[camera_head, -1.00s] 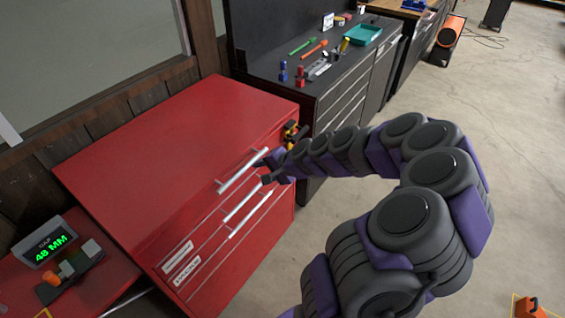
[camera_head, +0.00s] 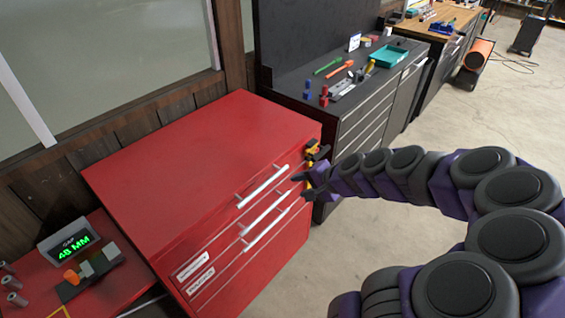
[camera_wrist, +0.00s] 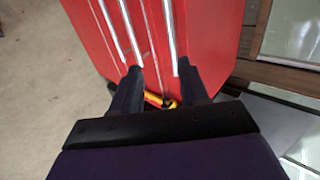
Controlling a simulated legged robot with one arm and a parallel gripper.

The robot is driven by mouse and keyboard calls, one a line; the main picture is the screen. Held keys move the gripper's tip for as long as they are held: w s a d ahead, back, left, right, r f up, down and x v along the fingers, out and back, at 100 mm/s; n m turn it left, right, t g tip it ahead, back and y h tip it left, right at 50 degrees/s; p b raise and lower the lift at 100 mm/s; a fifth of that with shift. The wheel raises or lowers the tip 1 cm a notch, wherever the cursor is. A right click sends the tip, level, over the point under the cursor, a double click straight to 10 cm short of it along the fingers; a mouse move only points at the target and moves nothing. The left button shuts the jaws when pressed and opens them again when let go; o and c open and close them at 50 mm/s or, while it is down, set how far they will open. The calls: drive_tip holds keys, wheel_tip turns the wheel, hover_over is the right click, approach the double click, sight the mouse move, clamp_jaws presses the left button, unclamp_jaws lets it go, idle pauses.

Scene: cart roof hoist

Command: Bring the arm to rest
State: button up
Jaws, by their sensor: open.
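My gripper (camera_head: 303,186) is at the right front corner of the red drawer cabinet (camera_head: 190,165) in the head view, at the end of my curved dark grey and purple arm. In the wrist view, my gripper (camera_wrist: 158,80) has its two dark fingers apart with no object held between them. A yellow and black object (camera_head: 316,155) is at the cabinet's right side, just behind my gripper; a yellow-orange piece also shows between the fingers in the wrist view (camera_wrist: 158,100). I cannot tell whether my gripper touches it.
A dark workbench (camera_head: 345,110) with a teal tray (camera_head: 389,56) and several tools stands behind the cabinet. A gauge display (camera_head: 70,241) reading 48 MM stands on a red surface at left. An orange heater (camera_head: 478,55) stands farther back.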

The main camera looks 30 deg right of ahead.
drive_tip(key=shift+a, duration=0.1)
drive_tip(key=s+a+r+n+g+y, duration=0.1)
drive_tip(key=s+a+n+g, duration=0.3)
drive_tip(key=a, duration=0.6)
drive_tip(key=s+a+r+n+g, duration=0.2)
drive_tip(key=s+a+n, duration=0.3)
drive_tip(key=a, duration=0.4)
drive_tip(key=s+a+r+n+g+h, duration=0.2)
drive_tip(key=s+n+g+h, duration=0.2)
drive_tip(key=s, duration=1.3)
drive_tip(key=shift+s+a+r+n+g, duration=0.15)
drive_tip(key=shift+s+n+g, duration=0.15)
drive_tip(key=shift+n+g, duration=0.3)
drive_tip(key=shift+a, duration=0.15)
